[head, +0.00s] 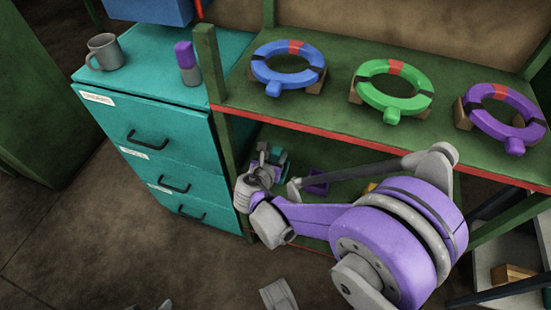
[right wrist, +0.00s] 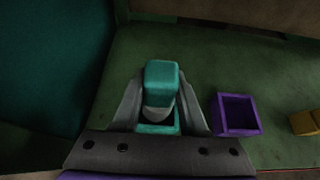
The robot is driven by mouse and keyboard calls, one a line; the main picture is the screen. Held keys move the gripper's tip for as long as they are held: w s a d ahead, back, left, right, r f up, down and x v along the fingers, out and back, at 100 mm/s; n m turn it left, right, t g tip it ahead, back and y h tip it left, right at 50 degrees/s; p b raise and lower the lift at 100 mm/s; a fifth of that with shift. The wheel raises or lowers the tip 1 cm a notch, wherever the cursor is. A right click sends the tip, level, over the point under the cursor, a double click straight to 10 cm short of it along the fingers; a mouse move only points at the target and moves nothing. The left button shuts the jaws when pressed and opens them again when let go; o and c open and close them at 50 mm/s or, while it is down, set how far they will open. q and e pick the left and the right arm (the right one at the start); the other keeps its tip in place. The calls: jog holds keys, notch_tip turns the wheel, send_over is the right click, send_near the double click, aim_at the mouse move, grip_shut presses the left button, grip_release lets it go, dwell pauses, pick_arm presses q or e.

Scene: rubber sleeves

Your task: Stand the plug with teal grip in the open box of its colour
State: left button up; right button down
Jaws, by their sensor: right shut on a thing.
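My right gripper (right wrist: 159,105) is shut on the plug with the teal grip. The plug's teal grip (right wrist: 162,76) and part of its grey lower end show between the fingers in the right wrist view. The teal open box (right wrist: 157,129) is on the green shelf, directly at the plug's grey end. I cannot tell whether that end is inside the box or just above it. In the head view my right gripper (head: 262,170) is low in front of the shelf and hides much of the plug and box. Small grey parts at the bottom edge may be my left gripper (head: 153,305).
A purple open box (right wrist: 237,115) stands right of the teal one, with a yellow one (right wrist: 304,122) beyond. A purple-topped plug (head: 186,62) and a mug (head: 104,52) stand on the teal cabinet (head: 150,75). Blue, green and purple rings sit on the upper shelf (head: 330,95).

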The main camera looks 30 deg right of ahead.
pick_arm(q)
jog(key=shift+w+f, duration=0.1)
jog(key=shift+f, duration=0.25)
pick_arm(e)
jog(key=shift+f, duration=0.7)
jog(key=shift+f, duration=0.1)
jog(key=shift+c, duration=2.2)
grip_release()
pick_arm(q)
jog(key=shift+f, duration=0.15)
